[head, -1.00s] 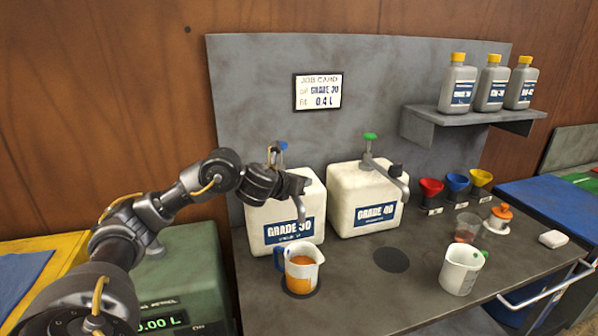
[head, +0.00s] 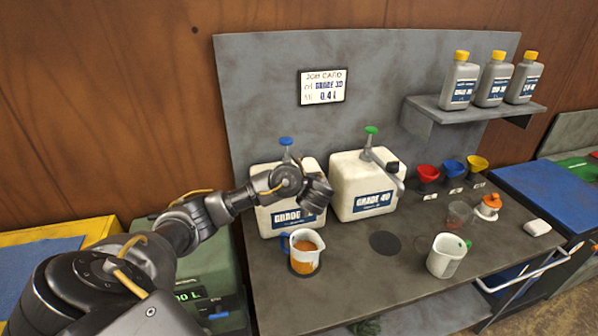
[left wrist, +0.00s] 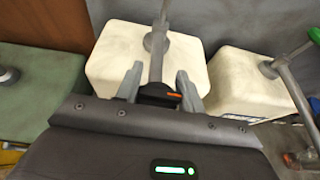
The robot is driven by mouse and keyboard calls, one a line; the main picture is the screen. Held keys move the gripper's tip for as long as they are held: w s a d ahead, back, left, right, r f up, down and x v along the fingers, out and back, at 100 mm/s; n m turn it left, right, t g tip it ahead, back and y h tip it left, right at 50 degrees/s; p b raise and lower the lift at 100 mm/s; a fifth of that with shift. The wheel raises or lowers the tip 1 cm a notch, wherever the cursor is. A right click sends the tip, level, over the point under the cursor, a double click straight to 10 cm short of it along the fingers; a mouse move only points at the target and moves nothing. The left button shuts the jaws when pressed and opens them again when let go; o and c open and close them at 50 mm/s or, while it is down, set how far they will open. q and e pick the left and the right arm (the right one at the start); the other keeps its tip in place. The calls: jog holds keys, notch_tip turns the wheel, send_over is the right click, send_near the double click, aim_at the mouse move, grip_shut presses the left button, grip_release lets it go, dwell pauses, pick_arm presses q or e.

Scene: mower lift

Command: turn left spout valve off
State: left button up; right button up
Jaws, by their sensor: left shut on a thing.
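The left container (head: 275,215) is a white jug marked GRADE 30 with a blue-topped pump (head: 286,143). My left gripper (head: 318,192) is at its spout, in front of the label. In the left wrist view, its fingers stand on both sides of the black left spout valve (left wrist: 160,93), which carries an orange mark, and are shut on it. The spout tube (left wrist: 156,60) runs from the container toward the valve; its outlet is hidden. A measuring jug (head: 304,244) with a blue handle and amber oil stands below the spout. I cannot tell whether oil flows.
The GRADE 40 container (head: 362,185) with a green-topped pump stands close on the right. A white jug (head: 447,258) with a green handle, a clear cup (head: 460,214) and coloured funnels (head: 452,168) are further right. A shelf (head: 478,116) holds several bottles. The bench front is mostly clear.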

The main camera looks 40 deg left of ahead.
pick_arm(q)
jog(key=shift+n+g, duration=0.3)
jog(key=o, duration=1)
jog(key=shift+a, duration=0.1)
